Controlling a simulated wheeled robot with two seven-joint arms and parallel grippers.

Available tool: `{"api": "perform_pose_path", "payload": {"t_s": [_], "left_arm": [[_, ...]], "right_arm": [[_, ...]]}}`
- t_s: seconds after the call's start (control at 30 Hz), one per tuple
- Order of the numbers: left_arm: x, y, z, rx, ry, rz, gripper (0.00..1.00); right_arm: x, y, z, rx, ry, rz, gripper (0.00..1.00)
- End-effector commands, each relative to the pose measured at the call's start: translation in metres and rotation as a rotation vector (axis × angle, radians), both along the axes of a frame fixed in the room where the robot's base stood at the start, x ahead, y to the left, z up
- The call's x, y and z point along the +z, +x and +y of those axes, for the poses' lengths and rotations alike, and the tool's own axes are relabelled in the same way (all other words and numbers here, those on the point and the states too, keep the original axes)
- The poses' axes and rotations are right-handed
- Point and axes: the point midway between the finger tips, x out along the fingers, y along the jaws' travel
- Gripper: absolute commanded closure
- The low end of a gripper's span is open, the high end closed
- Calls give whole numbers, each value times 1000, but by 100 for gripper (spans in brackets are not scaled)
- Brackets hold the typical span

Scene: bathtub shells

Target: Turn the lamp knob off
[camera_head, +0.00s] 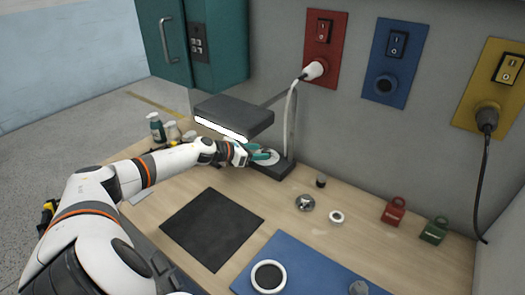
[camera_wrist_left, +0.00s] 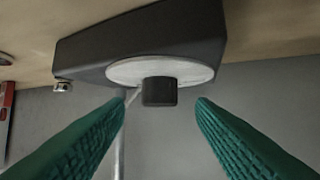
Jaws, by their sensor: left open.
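The desk lamp (camera_head: 236,112) stands at the back of the wooden table, and a bright white strip glows under the front edge of its dark head. Its dark base (camera_head: 284,172) carries a white disc, which shows in the left wrist view (camera_wrist_left: 122,73) with a small black knob (camera_wrist_left: 160,91) at its centre. My left gripper (camera_head: 262,156) is at the base, under the lamp head. Its green fingers are open (camera_wrist_left: 161,108), one on each side of the knob in that view, with a gap on both sides. My right gripper is out of view.
A black mat (camera_head: 212,228) and a blue mat (camera_head: 305,262) lie in front. Small round parts (camera_head: 305,203) and red (camera_head: 394,211) and green (camera_head: 434,230) padlock-like blocks are to the right. Bottles (camera_head: 156,127) stand at left. Wall switches (camera_head: 322,45) are behind.

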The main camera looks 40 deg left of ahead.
Motion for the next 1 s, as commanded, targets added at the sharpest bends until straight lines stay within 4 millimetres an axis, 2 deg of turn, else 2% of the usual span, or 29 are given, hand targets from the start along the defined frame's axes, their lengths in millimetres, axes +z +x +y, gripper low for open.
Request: {"api": "perform_pose_path", "payload": {"t_s": [0.23,0.6,0.87,1.0], "left_arm": [[-8,20,-5,1,0,-1,50],[-11,23,-6,1,2,1,50],[-11,23,-6,1,2,1,92],[-10,23,-6,4,1,1,94]], "right_arm": [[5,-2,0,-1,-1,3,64],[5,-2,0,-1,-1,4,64],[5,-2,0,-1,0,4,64],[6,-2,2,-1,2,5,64]]}}
